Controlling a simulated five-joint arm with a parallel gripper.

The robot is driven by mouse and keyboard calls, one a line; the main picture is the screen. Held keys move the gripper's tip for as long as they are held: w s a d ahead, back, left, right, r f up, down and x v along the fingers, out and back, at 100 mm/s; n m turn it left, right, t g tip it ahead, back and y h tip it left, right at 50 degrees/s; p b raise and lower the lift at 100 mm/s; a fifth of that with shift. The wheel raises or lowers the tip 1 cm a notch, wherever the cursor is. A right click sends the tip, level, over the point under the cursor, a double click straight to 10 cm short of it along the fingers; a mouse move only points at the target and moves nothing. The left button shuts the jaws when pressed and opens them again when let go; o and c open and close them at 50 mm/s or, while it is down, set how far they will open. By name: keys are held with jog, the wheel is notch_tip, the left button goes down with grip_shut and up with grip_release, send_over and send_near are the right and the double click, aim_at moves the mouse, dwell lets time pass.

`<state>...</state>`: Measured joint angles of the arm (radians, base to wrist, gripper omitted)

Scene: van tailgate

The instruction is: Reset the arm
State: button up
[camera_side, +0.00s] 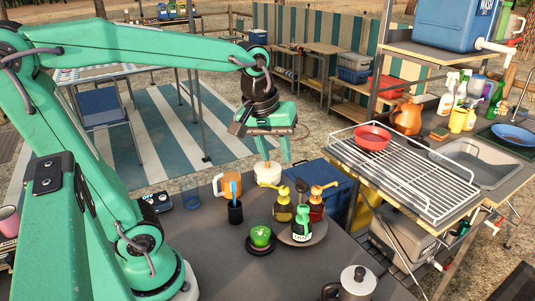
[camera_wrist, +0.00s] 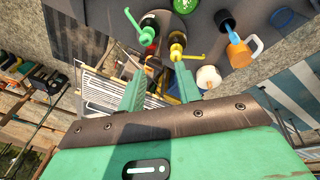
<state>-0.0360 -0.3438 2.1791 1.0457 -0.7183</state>
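My gripper (camera_side: 275,155) hangs at the end of my stretched green arm, above the far edge of the dark table (camera_side: 210,262). In the wrist view its two green fingers (camera_wrist: 160,72) stand apart with nothing held between them. A cream round container (camera_side: 268,174) is just below the fingertips in the side view. In the wrist view this container (camera_wrist: 208,78) lies to the right of the right finger, outside the gap. Whether a finger touches it, I cannot tell.
Pump bottles (camera_side: 283,205) stand on a round tray (camera_side: 318,235). Near them are an orange mug (camera_side: 230,186), a dark cup (camera_side: 235,212) with a blue-handled brush and a green item (camera_side: 260,236). A kettle (camera_side: 355,284) is at the front. A wire rack (camera_side: 410,180) is at right.

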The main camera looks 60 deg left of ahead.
jog(key=s+d+f+m+t, duration=0.1)
jog(key=s+m+t, duration=0.1)
jog(key=s+m, duration=0.5)
jog(key=shift+s+f+m+t, duration=0.3)
jog(key=shift+m, duration=0.5)
